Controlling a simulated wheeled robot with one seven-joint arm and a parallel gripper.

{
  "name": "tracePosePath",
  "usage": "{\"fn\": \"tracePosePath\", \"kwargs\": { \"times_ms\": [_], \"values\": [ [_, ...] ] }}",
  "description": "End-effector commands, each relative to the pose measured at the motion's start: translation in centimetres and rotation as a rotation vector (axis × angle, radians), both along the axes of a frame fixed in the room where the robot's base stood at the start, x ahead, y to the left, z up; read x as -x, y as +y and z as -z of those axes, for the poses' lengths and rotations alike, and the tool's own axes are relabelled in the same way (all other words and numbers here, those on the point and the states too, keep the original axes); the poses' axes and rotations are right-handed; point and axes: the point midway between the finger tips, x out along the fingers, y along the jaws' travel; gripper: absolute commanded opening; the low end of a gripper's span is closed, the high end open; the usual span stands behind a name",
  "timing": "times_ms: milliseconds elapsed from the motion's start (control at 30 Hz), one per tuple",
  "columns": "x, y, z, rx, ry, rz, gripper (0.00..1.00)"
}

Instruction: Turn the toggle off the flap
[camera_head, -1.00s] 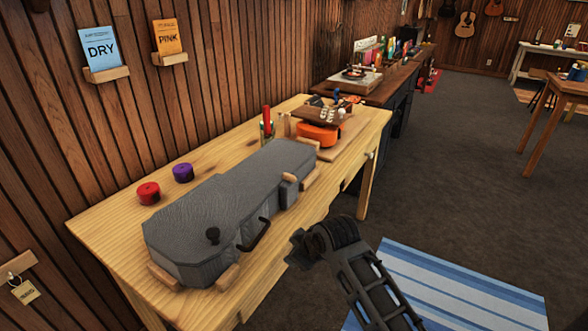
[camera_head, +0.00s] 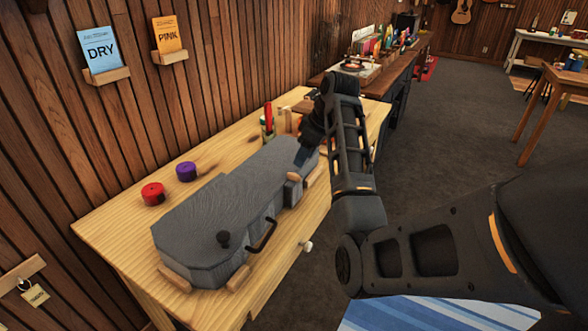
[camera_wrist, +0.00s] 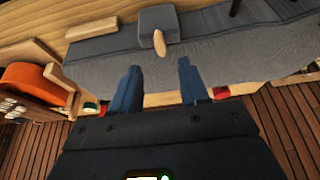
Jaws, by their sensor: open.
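A grey ukulele case (camera_head: 205,215) lies on the wooden bench. A small grey boxy compartment (camera_wrist: 155,22) sticks out from its side near the far end; I take its cover to be the flap. A small oval wooden toggle (camera_wrist: 159,43) sits at the compartment's edge, and it also shows in the head view (camera_head: 293,177). My gripper (camera_wrist: 157,72) is open and empty, its two blue-grey fingers pointing towards the case, one on either side of the toggle's line. The toggle lies beyond the fingertips and appears apart from them. In the head view my gripper (camera_head: 303,157) hangs over the case's far end.
The case has a black knob (camera_head: 223,239) and a black handle (camera_head: 262,234). Wooden blocks (camera_head: 238,278) flank it. Red (camera_head: 153,194) and purple (camera_head: 186,171) rolls stand behind it. An orange ukulele body (camera_wrist: 30,90) lies beside the far end. The bench's left end is clear.

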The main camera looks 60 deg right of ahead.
Motion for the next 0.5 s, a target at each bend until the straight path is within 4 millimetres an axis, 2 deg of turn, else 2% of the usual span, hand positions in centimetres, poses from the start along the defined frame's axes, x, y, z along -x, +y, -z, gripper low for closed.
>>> {"fn": "tracePosePath", "kwargs": {
  "times_ms": [300,500],
  "values": [
    [-1.8,0.0,4.3,-0.003,0.002,-0.001,0.45],
    [-2.6,-0.1,6.3,0.0,0.0,0.0,0.45]
  ]
}}
